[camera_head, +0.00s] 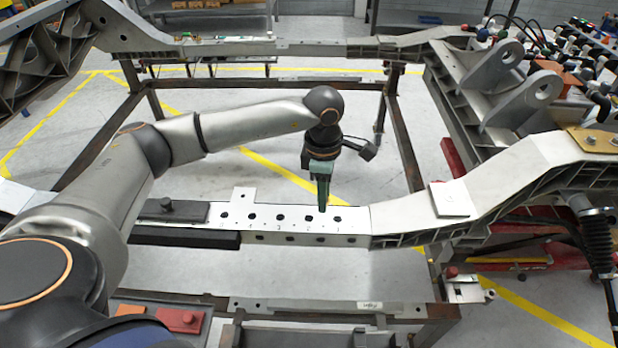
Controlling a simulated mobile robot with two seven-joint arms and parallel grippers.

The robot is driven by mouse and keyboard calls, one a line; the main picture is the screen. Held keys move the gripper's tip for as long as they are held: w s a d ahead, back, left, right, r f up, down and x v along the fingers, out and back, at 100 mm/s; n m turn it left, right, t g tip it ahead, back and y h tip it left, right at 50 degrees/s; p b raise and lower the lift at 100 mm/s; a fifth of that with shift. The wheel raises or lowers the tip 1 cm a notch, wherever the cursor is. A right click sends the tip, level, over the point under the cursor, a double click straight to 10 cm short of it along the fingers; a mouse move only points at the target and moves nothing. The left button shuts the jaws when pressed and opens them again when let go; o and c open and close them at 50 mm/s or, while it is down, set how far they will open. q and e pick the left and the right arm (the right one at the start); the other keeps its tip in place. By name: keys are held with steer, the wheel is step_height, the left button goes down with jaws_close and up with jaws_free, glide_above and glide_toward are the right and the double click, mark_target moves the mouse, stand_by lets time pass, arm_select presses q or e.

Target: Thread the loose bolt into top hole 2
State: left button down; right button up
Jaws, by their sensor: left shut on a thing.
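My left gripper (322,208) points straight down over the pale rail plate (267,226), near its right end. Its narrow fingers are together. The loose bolt is not clearly visible; anything between the fingertips is too small to make out. The plate has a row of dark top holes, with small marks beside them that are hard to read. The hole that looks like top hole 2 (309,218) lies just left of the fingertips, and another hole (337,218) lies just right. I cannot tell whether the fingertips touch the plate. My right gripper is out of view.
A dark block with a knob (172,209) lies on the rail left of the holes. A grey bracketed chassis arm (500,180) rises to the right. A red block (180,320) sits at the lower left. Open floor shows inside the frame behind the rail.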

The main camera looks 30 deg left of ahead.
arm_select(q)
steer(key=shift+w+a+f+n+p, duration=0.15)
steer(key=shift+a+f+n, duration=0.55)
steer(key=shift+n, duration=1.15)
steer(key=shift+w+a+f+n+p, duration=0.15)
steer(key=shift+a+f+n, duration=0.6)
steer(key=shift+n, duration=1.15)
steer(key=shift+w+a+f+n+p, duration=0.15)
steer(key=shift+a+f+n, duration=0.55)
steer(key=shift+n, duration=1.15)
steer(key=shift+f+b, duration=0.5)
steer(key=shift+f, duration=0.35)
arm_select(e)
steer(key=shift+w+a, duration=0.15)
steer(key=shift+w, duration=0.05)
arm_select(q)
steer(key=shift+f+b, duration=0.15)
steer(key=shift+b, duration=0.15)
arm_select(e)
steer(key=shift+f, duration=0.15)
